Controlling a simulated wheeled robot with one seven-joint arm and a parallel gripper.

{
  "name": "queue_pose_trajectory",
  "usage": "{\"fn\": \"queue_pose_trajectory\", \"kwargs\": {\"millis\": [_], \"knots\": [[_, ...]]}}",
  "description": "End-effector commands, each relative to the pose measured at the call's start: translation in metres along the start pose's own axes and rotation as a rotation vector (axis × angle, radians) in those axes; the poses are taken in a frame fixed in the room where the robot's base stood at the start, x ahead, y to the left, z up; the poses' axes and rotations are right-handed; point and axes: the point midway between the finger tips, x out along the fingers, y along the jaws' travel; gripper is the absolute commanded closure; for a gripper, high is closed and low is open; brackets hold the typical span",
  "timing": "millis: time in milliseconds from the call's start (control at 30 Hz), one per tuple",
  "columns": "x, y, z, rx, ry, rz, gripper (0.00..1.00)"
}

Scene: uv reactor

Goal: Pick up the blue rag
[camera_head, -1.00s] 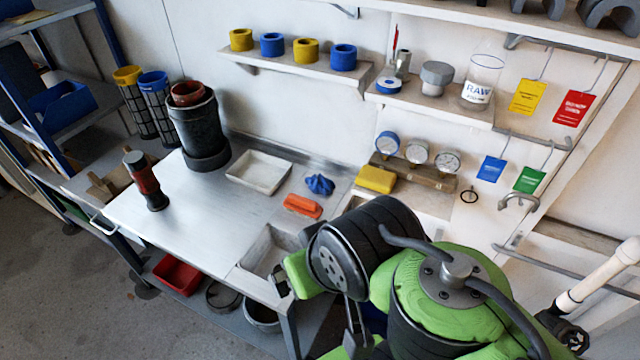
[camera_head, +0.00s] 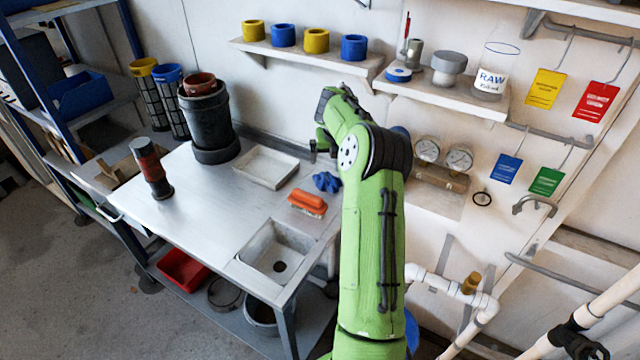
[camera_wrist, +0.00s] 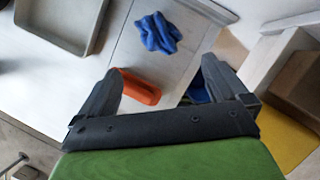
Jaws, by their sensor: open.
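The blue rag (camera_head: 326,181) lies crumpled on the steel bench, behind the orange brush and right of the white tray. In the wrist view the blue rag (camera_wrist: 158,33) is beyond the fingertips, above the gap between them. My gripper (camera_wrist: 172,82) is open and empty, with its two dark fingers spread. In the head view my gripper (camera_head: 313,150) is above the bench near the rag, mostly hidden behind my green arm. It does not touch the rag.
An orange brush (camera_head: 308,202) lies just in front of the rag, and a white tray (camera_head: 266,167) lies to its left. A sink (camera_head: 265,250) is at the front. The bench's left part is mostly clear.

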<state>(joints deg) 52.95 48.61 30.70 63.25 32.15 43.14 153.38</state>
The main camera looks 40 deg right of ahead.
Motion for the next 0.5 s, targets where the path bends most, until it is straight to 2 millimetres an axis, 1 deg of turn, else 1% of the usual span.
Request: {"fn": "queue_pose_trajectory", "kwargs": {"millis": [33, 100, 300, 467, 500], "knots": [[0.014, 0.001, -0.002, -0.003, 0.005, 0.001, 0.00], [0.032, 0.001, -0.002, -0.004, 0.006, 0.001, 0.00], [0.080, 0.002, -0.002, -0.009, 0.004, 0.001, 0.00], [0.098, 0.002, -0.002, -0.010, 0.003, 0.001, 0.00], [0.104, 0.003, -0.003, -0.011, 0.004, 0.000, 0.00]]}}
